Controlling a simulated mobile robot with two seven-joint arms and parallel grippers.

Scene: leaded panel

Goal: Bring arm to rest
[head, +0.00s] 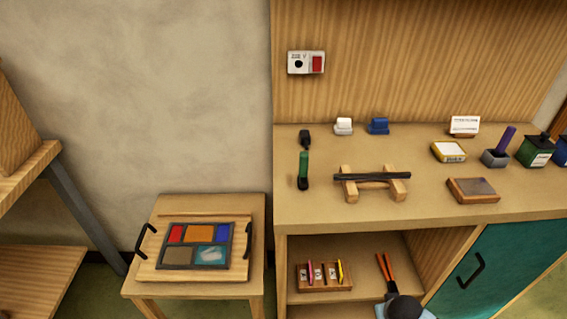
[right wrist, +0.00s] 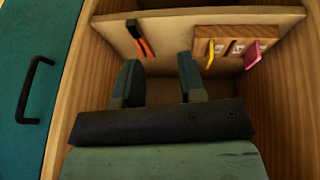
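My right gripper (right wrist: 158,78) shows in the right wrist view. Its two green-grey fingers are apart with nothing between them. It points into an open shelf compartment of the workbench, with wooden walls on both sides. Beyond the fingertips are orange-handled pliers (right wrist: 140,38) and a wooden block (right wrist: 235,48) holding yellow and pink pieces. The fingers look apart from both. My left gripper is not in view. The leaded panel (head: 195,246), with red, orange, blue and tan panes, lies on a wooden board with black handles on a small table.
The workbench top (head: 330,215) carries a green-handled tool (head: 303,168), a dark bar on a wooden stand (head: 372,183), a sanding-type block (head: 473,190) and bottles. A teal door (head: 500,262) with a black handle is right of the open compartment. A wooden shelf unit (head: 30,170) stands at left.

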